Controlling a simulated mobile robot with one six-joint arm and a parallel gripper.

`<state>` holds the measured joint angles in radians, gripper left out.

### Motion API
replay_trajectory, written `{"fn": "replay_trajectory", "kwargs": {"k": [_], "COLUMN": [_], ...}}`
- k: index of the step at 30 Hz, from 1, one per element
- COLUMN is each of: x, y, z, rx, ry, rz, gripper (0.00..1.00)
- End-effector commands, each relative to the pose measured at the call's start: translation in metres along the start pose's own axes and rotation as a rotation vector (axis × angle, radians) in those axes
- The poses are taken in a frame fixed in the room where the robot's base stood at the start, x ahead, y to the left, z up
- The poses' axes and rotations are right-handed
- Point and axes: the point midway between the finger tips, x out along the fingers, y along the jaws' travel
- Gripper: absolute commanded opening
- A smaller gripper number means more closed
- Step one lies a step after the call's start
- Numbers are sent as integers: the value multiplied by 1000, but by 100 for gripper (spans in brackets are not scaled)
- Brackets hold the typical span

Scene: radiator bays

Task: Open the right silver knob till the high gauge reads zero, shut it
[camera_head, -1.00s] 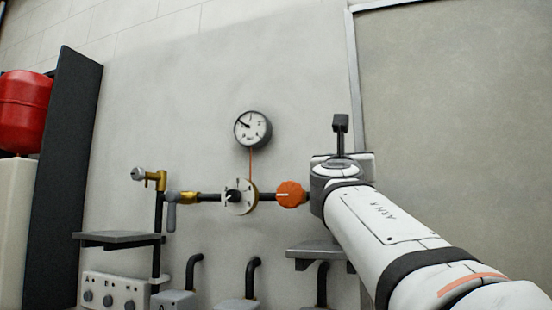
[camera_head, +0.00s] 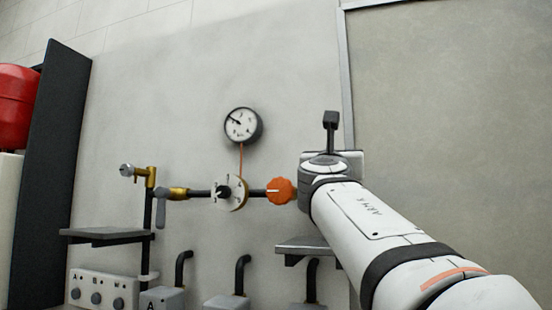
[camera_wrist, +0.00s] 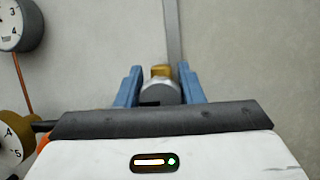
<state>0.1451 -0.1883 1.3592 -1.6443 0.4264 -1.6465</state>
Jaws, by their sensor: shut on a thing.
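The right silver knob (camera_wrist: 158,92), with a brass fitting (camera_wrist: 160,71) behind it, sits between the two blue fingers of my gripper (camera_wrist: 160,76) in the wrist view. The fingers are shut on the knob. In the head view my wrist and arm hide this knob. The high gauge (camera_head: 242,125) is a round white dial with a dark rim on the wall. Its needle points to the upper left; the numbers there are too small to read surely. Part of the gauge also shows in the wrist view (camera_wrist: 17,24), with its needle out of frame.
An orange handwheel (camera_head: 280,191) and a white dial (camera_head: 231,192) sit on the pipe left of my wrist. Another silver knob (camera_head: 127,170) is on a brass fitting at far left. Grey shelves (camera_head: 108,236) and pump boxes are below. The right wall panel is bare.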

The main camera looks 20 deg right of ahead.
Motion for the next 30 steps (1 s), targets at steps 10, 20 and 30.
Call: {"fn": "replay_trajectory", "kwargs": {"k": [10,20,30], "x": [-1,-1,-1], "y": [-1,-4,-6], "z": [-2,-2,-3], "rx": [199,488,775], "ry": [0,1,2], "rz": [-80,-199,-320], "gripper": [12,12,12]}}
